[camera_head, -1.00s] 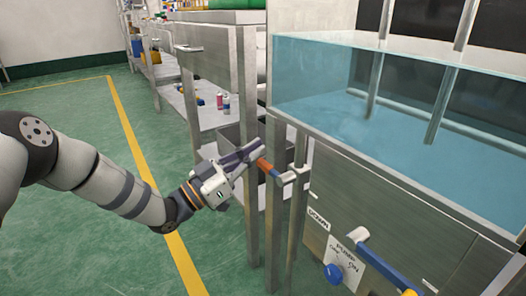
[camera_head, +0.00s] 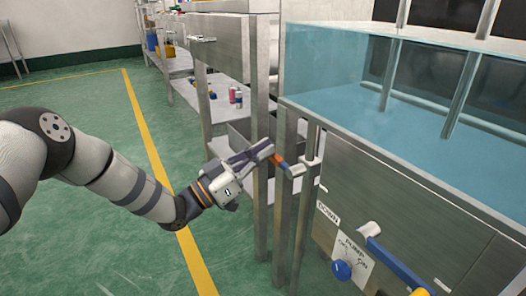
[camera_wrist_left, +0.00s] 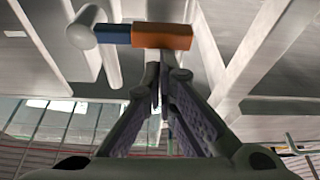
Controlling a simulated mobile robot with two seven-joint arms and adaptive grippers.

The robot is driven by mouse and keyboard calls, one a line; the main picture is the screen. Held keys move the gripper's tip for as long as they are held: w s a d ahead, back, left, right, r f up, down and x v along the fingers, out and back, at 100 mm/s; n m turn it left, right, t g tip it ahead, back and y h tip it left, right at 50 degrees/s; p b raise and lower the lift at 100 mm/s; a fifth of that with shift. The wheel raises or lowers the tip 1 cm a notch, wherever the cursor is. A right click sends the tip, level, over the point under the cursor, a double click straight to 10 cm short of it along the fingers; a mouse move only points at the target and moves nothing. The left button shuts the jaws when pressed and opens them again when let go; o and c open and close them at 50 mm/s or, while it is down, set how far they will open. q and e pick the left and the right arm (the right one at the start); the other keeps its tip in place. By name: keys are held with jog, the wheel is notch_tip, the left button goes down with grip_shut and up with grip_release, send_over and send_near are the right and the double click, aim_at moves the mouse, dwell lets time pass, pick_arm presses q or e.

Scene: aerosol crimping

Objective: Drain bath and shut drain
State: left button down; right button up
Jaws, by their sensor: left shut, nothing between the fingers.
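The bath (camera_head: 350,75) is a clear-walled tank on a steel cabinet at the right, with blue water in it. A drain valve handle (camera_head: 277,159), orange with a blue section, juts left from a pale fitting (camera_head: 299,170) below the bath's near corner. My left gripper (camera_head: 268,149) is shut and empty, its tips close to the handle's orange end. In the left wrist view the fingertips (camera_wrist_left: 160,72) are together just below the orange grip (camera_wrist_left: 162,37) in the picture; contact cannot be told. My right gripper is not in view.
A blue lever with a yellow end (camera_head: 395,262) and a blue knob (camera_head: 342,270) by a PUMP label are on the cabinet front. Steel posts (camera_head: 260,215) stand beside the gripper. A shelf (camera_head: 218,105) holds small bottles behind. Green floor is open at left.

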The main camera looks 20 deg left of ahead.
pick_arm(q)
jog(key=shift+f+n, duration=0.15)
jog(key=shift+n, duration=0.15)
jog(key=f+n+y+p, duration=0.1)
jog(key=f+n+y, duration=0.1)
jog(key=n, duration=0.4)
jog(key=s+d+f+n+y, duration=0.1)
jog(key=f+n+y, duration=0.1)
jog(key=n, duration=0.3)
jog(key=d+f+n+y+p, duration=0.1)
jog(key=f+n+y, duration=0.1)
jog(key=n, duration=0.4)
jog(key=shift+s+f+n+y+p, duration=0.25)
jog(key=shift+f+n+y+p, duration=0.1)
jog(key=shift+f, duration=0.45)
jog(key=shift+s+d+f+n, duration=0.3)
jog(key=shift+d+f+n, duration=0.05)
jog(key=shift+n, duration=0.4)
jog(key=shift+s+d+f, duration=0.1)
jog(key=shift+s+d, duration=0.05)
jog(key=shift+d, duration=0.05)
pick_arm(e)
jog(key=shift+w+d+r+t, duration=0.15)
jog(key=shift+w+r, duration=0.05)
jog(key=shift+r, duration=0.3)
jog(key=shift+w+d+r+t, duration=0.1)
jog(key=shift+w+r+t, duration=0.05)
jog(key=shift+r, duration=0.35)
